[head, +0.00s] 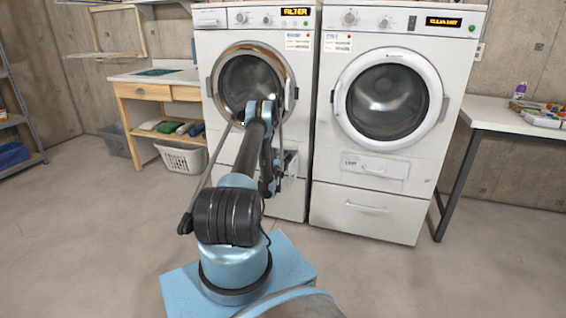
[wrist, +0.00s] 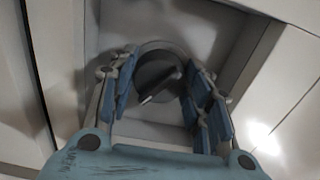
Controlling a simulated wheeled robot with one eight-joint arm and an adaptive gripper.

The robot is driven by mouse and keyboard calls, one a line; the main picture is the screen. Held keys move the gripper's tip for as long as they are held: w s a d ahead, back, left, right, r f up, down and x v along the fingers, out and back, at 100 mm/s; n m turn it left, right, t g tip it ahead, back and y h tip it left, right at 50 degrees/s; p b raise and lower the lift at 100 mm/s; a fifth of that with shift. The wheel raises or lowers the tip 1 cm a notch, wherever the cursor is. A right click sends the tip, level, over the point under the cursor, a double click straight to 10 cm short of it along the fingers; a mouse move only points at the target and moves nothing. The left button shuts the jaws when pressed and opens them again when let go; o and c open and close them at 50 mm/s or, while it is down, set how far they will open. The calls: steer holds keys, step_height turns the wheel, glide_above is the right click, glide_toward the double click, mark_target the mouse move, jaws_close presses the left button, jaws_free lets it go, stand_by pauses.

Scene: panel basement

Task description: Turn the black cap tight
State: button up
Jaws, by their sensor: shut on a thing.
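The black cap (wrist: 157,70) is round with a raised grip ridge and a white mark at one end of the ridge. It sits in a grey square recess (wrist: 113,22) in the wrist view. The ridge lies at a slant, its white-marked end towards the lower left. My gripper (wrist: 163,78) has its blue-padded fingers on both sides of the cap and is shut on it. In the head view my arm reaches to the lower right front of the left washing machine (head: 212,70), and the cap is hidden there.
The left machine's display (head: 296,11) reads like "FILTER", and its round door (head: 216,75) is above my gripper. A right machine (head: 330,150) stands close beside it. A white laundry basket (head: 180,160) and wooden table (head: 150,90) are at left.

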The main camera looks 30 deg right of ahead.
steer(key=shift+s+d+m, duration=0.1)
steer(key=shift+m, duration=0.85)
steer(key=shift+s+d+m, duration=0.1)
steer(key=shift+m, duration=0.85)
steer(key=o, duration=1.1)
steer(key=shift+w+a, duration=0.1)
